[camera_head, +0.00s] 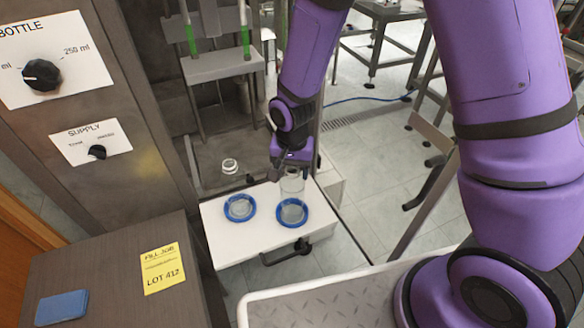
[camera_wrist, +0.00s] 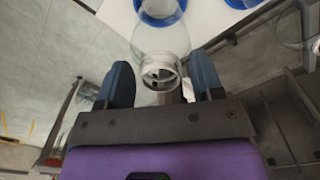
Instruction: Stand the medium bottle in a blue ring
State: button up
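A clear bottle (camera_head: 292,184) stands upright on a white shelf (camera_head: 225,244), with its base within the right blue ring (camera_head: 293,223). The left blue ring (camera_head: 239,218) looks empty. My gripper (camera_head: 292,160) is at the top of the bottle. In the wrist view the bottle (camera_wrist: 160,40) has its white-rimmed mouth near my two dark blue fingers (camera_wrist: 161,82). The fingers are spread, with a narrow gap on each side of the neck. Part of the bottle's top is hidden behind my gripper in the head view.
A small clear round piece (camera_head: 229,166) sits behind the shelf. A grey panel with bottle and supply knobs (camera_head: 42,75) stands at left. A brown cabinet (camera_head: 110,275) carries a yellow note (camera_head: 162,268) and a blue block (camera_head: 62,307). A textured tray (camera_head: 330,300) lies at front.

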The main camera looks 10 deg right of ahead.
notch_tip(320, 180, up, 12)
jog(key=shift+r, duration=0.15)
dwell(0.5)
dwell(1.2)
